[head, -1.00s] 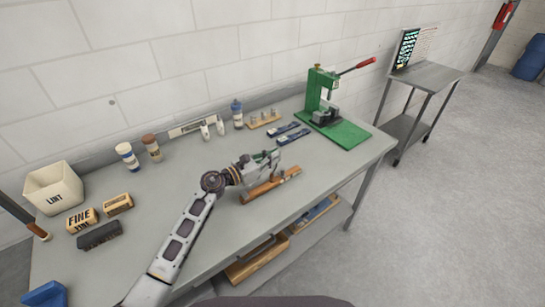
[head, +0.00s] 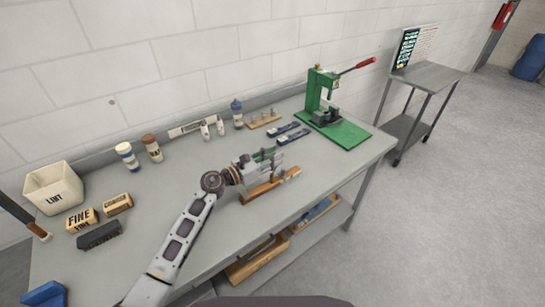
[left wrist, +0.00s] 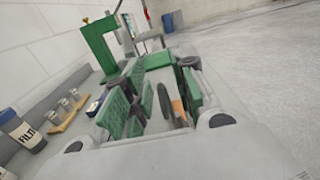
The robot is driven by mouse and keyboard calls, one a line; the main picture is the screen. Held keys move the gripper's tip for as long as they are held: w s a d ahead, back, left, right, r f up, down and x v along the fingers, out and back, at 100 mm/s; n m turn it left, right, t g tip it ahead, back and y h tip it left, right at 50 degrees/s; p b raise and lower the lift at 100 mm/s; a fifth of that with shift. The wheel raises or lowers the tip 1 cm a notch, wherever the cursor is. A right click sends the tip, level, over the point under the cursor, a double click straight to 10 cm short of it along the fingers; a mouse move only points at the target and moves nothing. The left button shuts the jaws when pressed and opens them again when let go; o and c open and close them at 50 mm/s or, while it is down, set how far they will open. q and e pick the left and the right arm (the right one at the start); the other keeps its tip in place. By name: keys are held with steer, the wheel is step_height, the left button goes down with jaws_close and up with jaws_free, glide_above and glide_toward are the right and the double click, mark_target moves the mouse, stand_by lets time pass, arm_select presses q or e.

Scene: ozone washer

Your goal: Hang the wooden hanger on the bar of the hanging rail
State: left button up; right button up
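My left gripper (head: 268,165) is low over the workbench (head: 200,240), just above or around a long wooden piece (head: 256,192) lying on the bench. From these views I cannot tell whether this piece is the wooden hanger. In the left wrist view the green finger pads (left wrist: 158,104) stand apart. An orange-brown and dark narrow thing (left wrist: 178,108) shows between them, and I cannot tell whether they touch it. No hanging rail or bar is visible in either view. My right gripper is not in view.
A green press with a red lever (head: 322,95) stands at the bench's far right. A cart (head: 425,75) is beyond. The bench between the bottles and my gripper is clear.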

arm_select(q)
steer(key=b+v, duration=0.2)
steer(key=v, duration=1)
steer(key=shift+b, duration=0.3)
steer(key=shift+r, duration=0.1)
stand_by(0.3)
